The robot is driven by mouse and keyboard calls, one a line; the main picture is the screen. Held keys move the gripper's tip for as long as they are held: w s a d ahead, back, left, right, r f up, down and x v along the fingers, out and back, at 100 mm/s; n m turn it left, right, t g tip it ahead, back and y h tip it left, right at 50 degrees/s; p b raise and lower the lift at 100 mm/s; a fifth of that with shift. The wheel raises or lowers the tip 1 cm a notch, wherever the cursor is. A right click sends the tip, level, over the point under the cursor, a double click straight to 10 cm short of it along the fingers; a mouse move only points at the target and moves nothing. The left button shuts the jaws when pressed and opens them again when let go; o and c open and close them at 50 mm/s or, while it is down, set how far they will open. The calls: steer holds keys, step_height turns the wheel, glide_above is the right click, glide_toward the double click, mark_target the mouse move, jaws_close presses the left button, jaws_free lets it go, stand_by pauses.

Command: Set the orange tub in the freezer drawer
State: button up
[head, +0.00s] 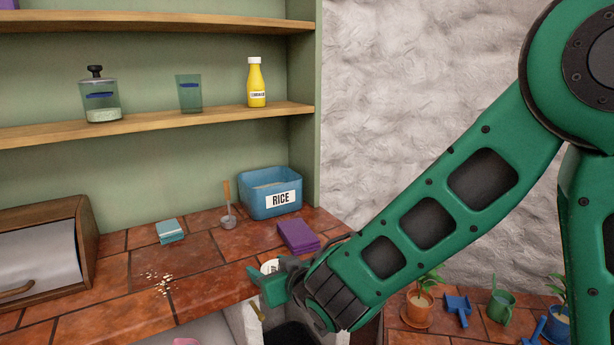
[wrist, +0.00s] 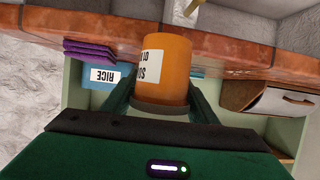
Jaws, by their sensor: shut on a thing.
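My gripper (wrist: 160,100) is shut on the orange tub (wrist: 170,70), with one finger on each side. The tub has a white label with dark letters, partly cut off, and a grey-brown end toward the palm. In the head view my gripper (head: 268,283) is at the counter's front edge, and a small white patch with dark marks shows at its fingertips; the tub is mostly hidden there. Below the counter, pale walls (head: 242,320) surround an open space, which looks like the open freezer drawer. My arm covers its right part, and the frame cuts off its lower part.
On the tiled counter (head: 215,285) are a blue RICE bin (head: 270,205), purple cloths (head: 298,236), a teal stack (head: 170,231), a scoop (head: 228,218), scattered crumbs (head: 158,281) and a wooden bread box (head: 45,250). Plants (head: 420,297) and blue and green tools stand at lower right.

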steer(key=w+d+f+m+h, duration=0.2)
steer(key=w+d+f, duration=0.3)
steer(key=d, duration=0.7)
steer(key=w+d+f+m+t+h, duration=0.1)
steer(key=w+d+f+m+h, duration=0.1)
steer(key=d+f, duration=0.5)
steer(key=w+d+f+m+t+h, duration=0.1)
steer(key=w+d+f, duration=0.5)
steer(key=d, duration=1.3)
steer(key=shift+w+d+f+m+h, duration=0.2)
steer(key=shift+w+f+m+h, duration=0.2)
steer(key=shift+w+m+h, duration=0.65)
steer(key=shift+s+n, duration=0.2)
steer(key=shift+n, duration=0.05)
steer(key=shift+r, duration=0.3)
steer(key=shift+v, duration=2.95)
